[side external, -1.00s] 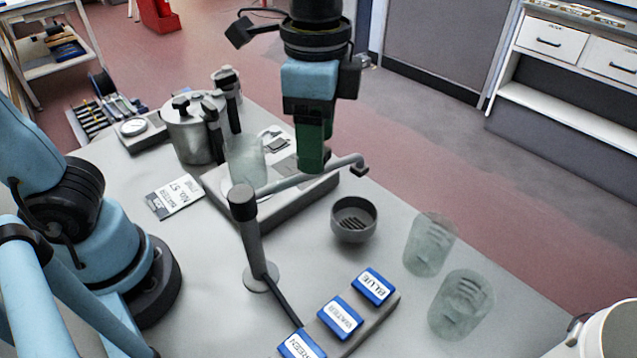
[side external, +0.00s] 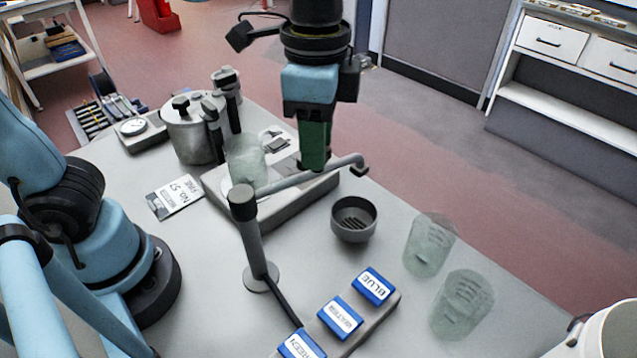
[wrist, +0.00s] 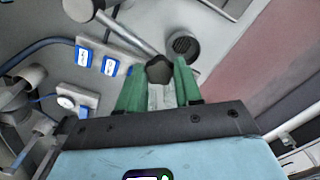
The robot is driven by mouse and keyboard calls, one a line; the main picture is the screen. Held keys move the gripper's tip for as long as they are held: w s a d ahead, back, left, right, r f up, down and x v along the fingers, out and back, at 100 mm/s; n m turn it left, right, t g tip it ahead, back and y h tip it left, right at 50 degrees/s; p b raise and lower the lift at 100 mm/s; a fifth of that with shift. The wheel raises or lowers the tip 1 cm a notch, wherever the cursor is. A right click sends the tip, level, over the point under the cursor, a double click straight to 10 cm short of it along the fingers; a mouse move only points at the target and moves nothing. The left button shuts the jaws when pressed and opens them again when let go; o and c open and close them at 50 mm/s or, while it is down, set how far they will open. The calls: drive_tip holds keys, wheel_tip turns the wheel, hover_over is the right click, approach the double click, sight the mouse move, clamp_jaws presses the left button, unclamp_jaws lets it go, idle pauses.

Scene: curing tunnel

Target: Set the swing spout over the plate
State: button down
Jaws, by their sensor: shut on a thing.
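The swing spout (side external: 249,235) is a grey post with a dark cap and a long side arm ending in a dark, down-turned tip. My gripper (side external: 314,165) has green fingers shut on the spout arm near its outer end. In the wrist view, the dark spout tip (wrist: 160,70) shows between the fingers. The plate (side external: 236,188) is a pale disc on a low grey unit; a clear beaker (side external: 246,163) stands on it. The spout tip is to the right of the beaker, near the unit's right end. The plate is not clearly visible in the wrist view.
A grey drain cup (side external: 353,220) stands right of the post. Two clear beakers (side external: 430,247) (side external: 462,304) stand farther right. Blue labelled blocks (side external: 341,317) sit on a bar in front. A metal pot (side external: 190,136) and a numbered card (side external: 174,196) are at left.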

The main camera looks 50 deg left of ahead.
drive_tip(key=s+a+n, duration=0.5)
drive_tip(key=a+n, duration=0.6)
drive_tip(key=n, duration=0.3)
drive_tip(key=shift+a, duration=0.15)
idle(0.4)
drive_tip(key=shift+n, duration=0.3)
drive_tip(key=c, duration=0.8)
unclamp_jaws()
drive_tip(key=shift+o, duration=0.2)
wheel_tip(320, 180, up, 12)
